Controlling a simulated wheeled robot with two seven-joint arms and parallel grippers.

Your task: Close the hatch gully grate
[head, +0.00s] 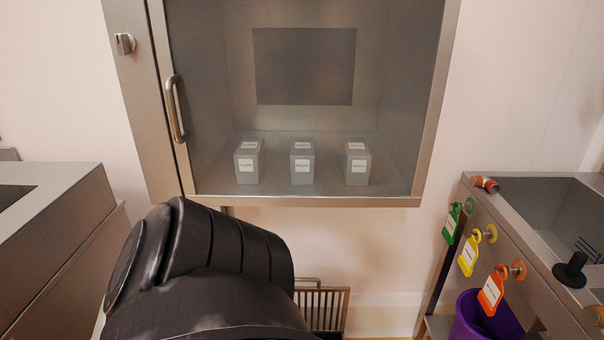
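A metal slatted grate (328,309) shows at the bottom centre, low down below the wall cabinet. Its slats run up and down in the picture, and it appears raised on edge rather than flat. A thin bar like a handle (306,281) is at its upper left. Neither gripper is in view.
A glass-fronted cabinet (300,202) with three grey labelled boxes (302,163) hangs above. A steel counter (60,215) stands left. A steel sink unit (530,262) with coloured tags and a purple bin (478,318) stands right. Bare wall lies between grate and bin.

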